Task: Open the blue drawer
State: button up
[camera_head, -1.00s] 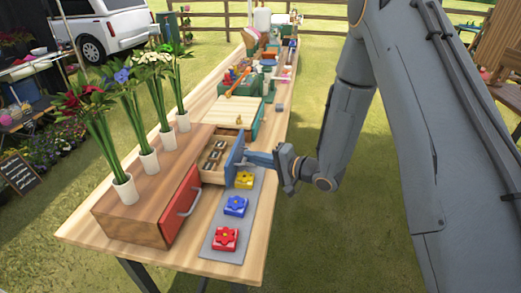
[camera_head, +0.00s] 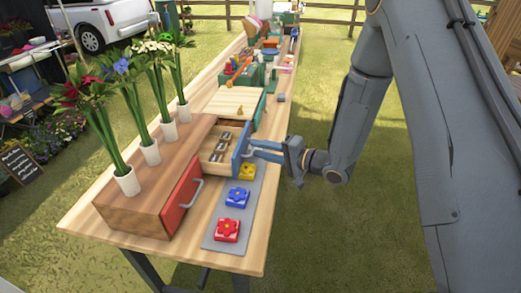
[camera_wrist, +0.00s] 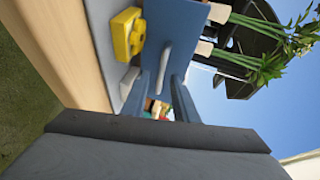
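The blue drawer (camera_head: 240,147) stands pulled out from the right side of the wooden cabinet (camera_head: 135,213), with several small dark-and-light items in its compartment. Its blue front also shows in the wrist view (camera_wrist: 205,25), with a pale handle bar (camera_wrist: 235,61). My gripper (camera_head: 258,149) is just right of the blue front, at handle height. Its two fingers (camera_wrist: 167,95) are apart in the wrist view, with background showing between them. I see nothing held. I cannot tell whether a finger touches the handle.
A closed red drawer (camera_head: 182,197) is nearer on the same cabinet. Red (camera_head: 227,230), blue (camera_head: 236,197) and yellow (camera_head: 247,170) flower blocks sit on a grey strip below. Vases of flowers stand on the cabinet top. Grass right of the table is open.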

jog(key=b+v, duration=0.1)
jog(key=v, duration=0.6)
jog(key=shift+d, duration=0.2)
jog(key=shift+s, duration=0.15)
jog(key=w+d+n+t+h, duration=0.1)
jog(key=w+d+n+h, duration=0.1)
jog(key=w+d+h, duration=0.35)
jog(key=s+d+g+h, duration=0.1)
jog(key=s+d+h, duration=0.55)
jog(key=d, duration=0.35)
jog(key=s+d+r+n+g+h, duration=0.1)
jog(key=s+r+g, duration=0.1)
jog(key=s, duration=0.7)
jog(key=s+d+r+n+g, duration=0.1)
jog(key=s+g, duration=0.4)
jog(key=s, duration=0.5)
jog(key=shift+r+n+h, duration=0.4)
